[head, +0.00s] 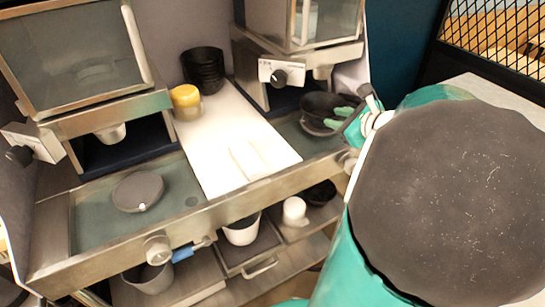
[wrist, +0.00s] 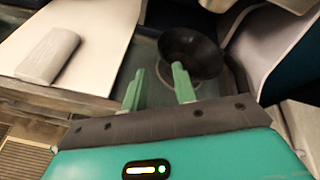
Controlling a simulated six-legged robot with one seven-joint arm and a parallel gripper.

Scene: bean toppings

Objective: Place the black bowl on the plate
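A black bowl (head: 322,104) stands on the right green-grey counter section, close to my gripper (head: 339,117). In the wrist view the bowl (wrist: 190,52) lies just beyond my fingertips. My gripper (wrist: 158,88) has its two green fingers apart with nothing visible between them. The right fingertip overlaps the bowl's near rim in the picture; I cannot tell whether it touches. A flat dark grey round plate-like disc (head: 138,190) lies on the left counter section, with a small pale spot at its front edge. Part of the bowl's near side is hidden by my fingers.
A white board (head: 225,130) with a pale wrapped block (head: 248,158) separates the two sections. A stack of black bowls (head: 203,70) and a yellow-lidded jar (head: 186,101) stand at the back. Glass-fronted dispensers (head: 75,60) overhang both sides. A lower shelf holds a white container (head: 241,231).

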